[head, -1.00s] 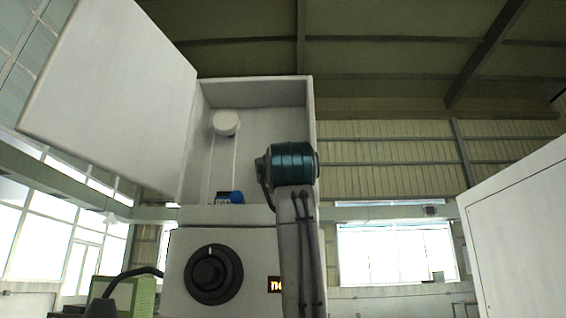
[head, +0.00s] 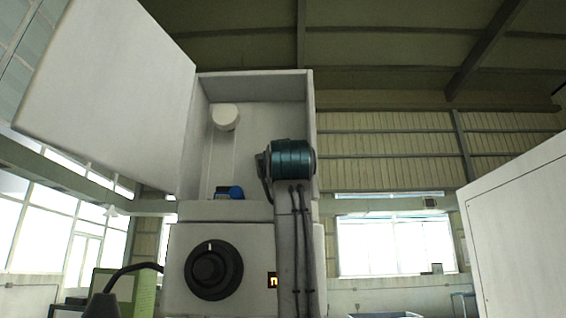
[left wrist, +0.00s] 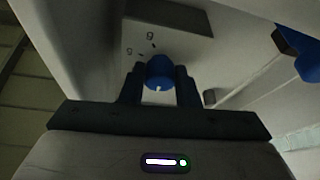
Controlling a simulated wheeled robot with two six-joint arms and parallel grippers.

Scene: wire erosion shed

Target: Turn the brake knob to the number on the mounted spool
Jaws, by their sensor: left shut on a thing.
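In the left wrist view my left gripper (left wrist: 160,84) is shut on a round blue knob (left wrist: 159,70) with a white mark on its lower edge. Small dark marks, too blurred to read, are on the pale panel beyond it. A second blue thing (left wrist: 304,55) shows at the upper right; I cannot tell whether it is the spool. In the head view a blue round thing (head: 236,192) sits low in the open cabinet (head: 270,120), and I can read no number on it. My right gripper is in neither view.
A white drum (head: 226,117) is high inside the cabinet. A black dial (head: 213,271) with a white mark at its top is on the front below. The open door (head: 110,90) is at the left.

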